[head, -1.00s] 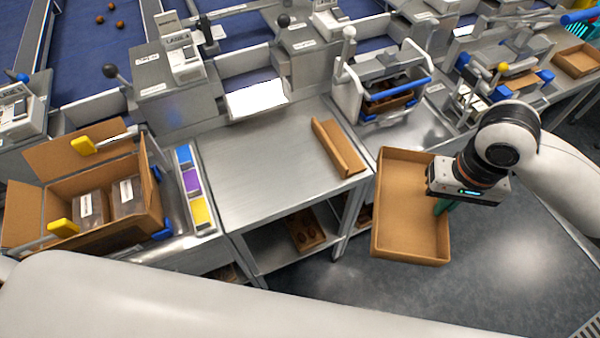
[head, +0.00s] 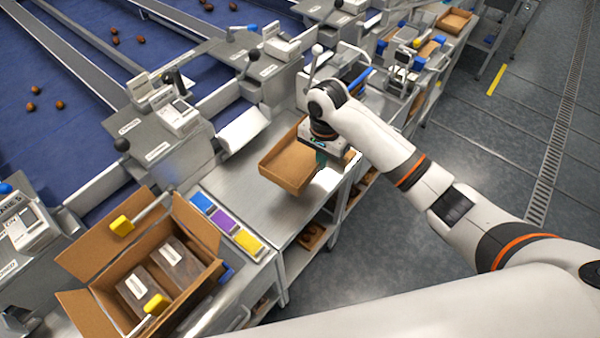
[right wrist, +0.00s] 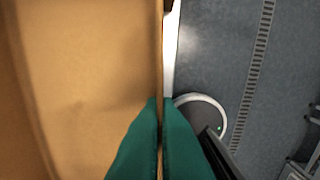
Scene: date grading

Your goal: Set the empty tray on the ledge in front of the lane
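The empty tray (head: 284,176) is a shallow brown cardboard box. My right gripper (head: 320,158) is shut on its right wall and holds it over the steel worktop (head: 232,184); I cannot tell whether its underside touches. In the right wrist view the green fingertips (right wrist: 160,118) pinch the wall of the tray (right wrist: 90,75), whose floor looks bare. A pale sloping chute plate (head: 243,131) stands at the lane's end, behind the worktop and left of the tray. My left gripper is not in view.
A cardboard box (head: 100,255) with dark labelled packs stands at the lower left. Blue, purple and yellow blocks (head: 226,222) sit in a strip beside the worktop. Blue lanes (head: 70,75) carry several dates. Lever-topped housings (head: 160,145) line the back. A lower shelf holds another tray (head: 312,237).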

